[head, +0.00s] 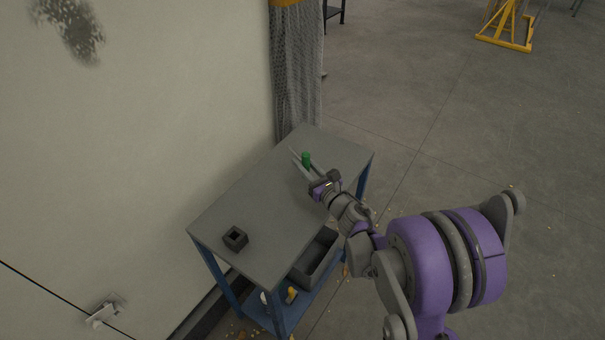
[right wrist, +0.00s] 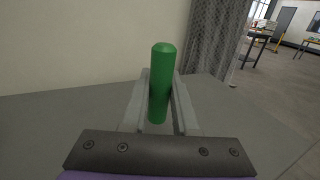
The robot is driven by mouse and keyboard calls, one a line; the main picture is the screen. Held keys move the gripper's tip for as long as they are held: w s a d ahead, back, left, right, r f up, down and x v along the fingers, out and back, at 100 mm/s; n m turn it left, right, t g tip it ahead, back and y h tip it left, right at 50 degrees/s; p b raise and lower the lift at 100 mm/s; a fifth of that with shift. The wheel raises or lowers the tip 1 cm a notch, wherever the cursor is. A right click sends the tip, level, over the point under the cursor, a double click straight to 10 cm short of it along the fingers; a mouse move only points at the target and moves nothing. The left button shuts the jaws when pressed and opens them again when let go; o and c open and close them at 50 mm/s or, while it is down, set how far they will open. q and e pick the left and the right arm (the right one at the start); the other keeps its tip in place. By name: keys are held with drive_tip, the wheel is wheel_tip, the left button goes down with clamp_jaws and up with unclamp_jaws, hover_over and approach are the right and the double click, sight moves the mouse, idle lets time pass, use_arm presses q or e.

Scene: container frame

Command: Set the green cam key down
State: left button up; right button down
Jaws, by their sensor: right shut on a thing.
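The green cam key (head: 306,159) is a small green cylinder over the far part of the grey table top (head: 265,215). In the right wrist view the cam key (right wrist: 160,85) stands upright between the fingers. My right gripper (head: 304,162) is shut on it, low over the table; the right wrist view also shows the gripper (right wrist: 159,105). I cannot tell whether the key's lower end touches the table. My left gripper is not in view.
A dark square block with a hole (head: 235,238) sits near the table's front left corner. A grey bin (head: 315,258) is on the shelf below. A pale wall (head: 130,120) stands left, and a mesh curtain (head: 296,70) hangs behind. The table's middle is clear.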

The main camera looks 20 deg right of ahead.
drive_tip(key=shift+w+f+b, duration=0.1)
drive_tip(key=shift+f+b, duration=0.25)
drive_tip(key=shift+f, duration=1.5)
drive_tip(key=shift+f, duration=0.2)
drive_tip(key=c, duration=0.7)
unclamp_jaws()
